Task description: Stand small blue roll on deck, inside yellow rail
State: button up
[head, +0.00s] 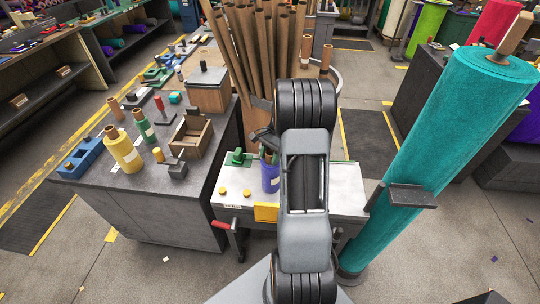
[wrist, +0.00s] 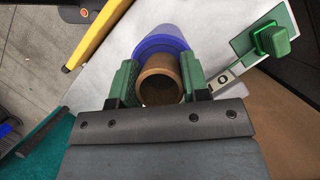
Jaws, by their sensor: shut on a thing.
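The small blue roll (head: 270,179) is upright over the white deck (head: 345,178), behind the yellow rail (head: 266,212) at the deck's front edge. I cannot tell whether its base touches the deck. In the wrist view the roll's blue felt (wrist: 163,43) shows beyond its brown core (wrist: 146,93), and the yellow rail (wrist: 97,36) lies to the upper left, apart from it. My gripper (wrist: 157,78) has its green fingers shut on the core, one on each side. In the head view my arm hides part of the deck and most of the gripper.
A green clamp (head: 239,157) stands on the deck left of the roll; it also shows in the wrist view (wrist: 270,39). Yellow knobs (head: 234,192) and a red handle (head: 222,225) are at the deck's left. Brown tubes stand behind. A large teal roll (head: 445,130) leans at right.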

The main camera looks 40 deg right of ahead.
jog(key=o, duration=1.2)
jog(key=b+v, duration=0.1)
jog(key=v, duration=1.2)
jog(key=shift+r, duration=0.35)
jog(key=shift+d, duration=0.1)
